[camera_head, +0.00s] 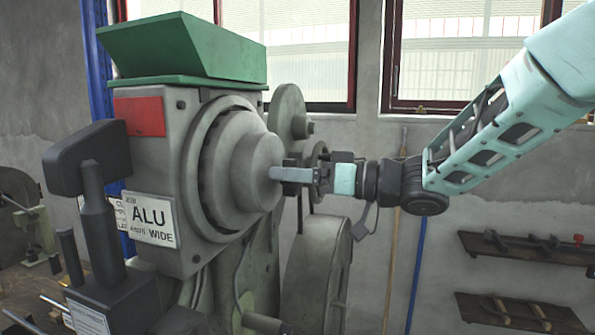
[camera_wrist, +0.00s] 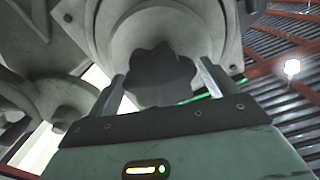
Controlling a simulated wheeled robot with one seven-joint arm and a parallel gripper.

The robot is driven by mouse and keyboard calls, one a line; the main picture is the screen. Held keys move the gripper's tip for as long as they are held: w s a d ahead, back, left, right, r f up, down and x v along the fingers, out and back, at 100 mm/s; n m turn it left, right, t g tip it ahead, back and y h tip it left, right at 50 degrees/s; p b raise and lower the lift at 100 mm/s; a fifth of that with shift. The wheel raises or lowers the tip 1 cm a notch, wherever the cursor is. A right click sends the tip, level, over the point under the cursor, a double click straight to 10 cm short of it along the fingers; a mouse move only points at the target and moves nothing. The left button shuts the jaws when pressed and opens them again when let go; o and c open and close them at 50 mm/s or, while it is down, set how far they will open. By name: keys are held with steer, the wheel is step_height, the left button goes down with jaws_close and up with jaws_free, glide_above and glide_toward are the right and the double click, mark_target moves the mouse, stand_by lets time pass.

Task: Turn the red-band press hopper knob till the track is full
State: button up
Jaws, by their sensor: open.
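The press (camera_head: 157,215) stands at the left in the head view, with a red patch (camera_head: 139,116) under a green hopper (camera_head: 185,50) and a label reading ALU and WIDE. In the wrist view a dark lobed knob (camera_wrist: 160,77) sits at the front of a round grey housing (camera_wrist: 140,28). My gripper (camera_wrist: 161,84) is open, with one finger on each side of the knob; whether either finger touches it I cannot tell. In the head view my gripper (camera_head: 278,173) is at the round hub, and the knob cannot be made out there. I cannot make out the track's fill.
A black upright fixture (camera_head: 95,210) stands at the press's left front. Large grey wheels (camera_head: 318,275) are behind the press. Wall shelves (camera_head: 525,250) with small tools hang at the right. The floor space beneath my arm looks open, with poles against the wall.

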steer(key=c, duration=1)
steer(key=shift+f+n+b, duration=0.1)
steer(key=shift+n+b, duration=0.2)
steer(key=shift+b, duration=0.05)
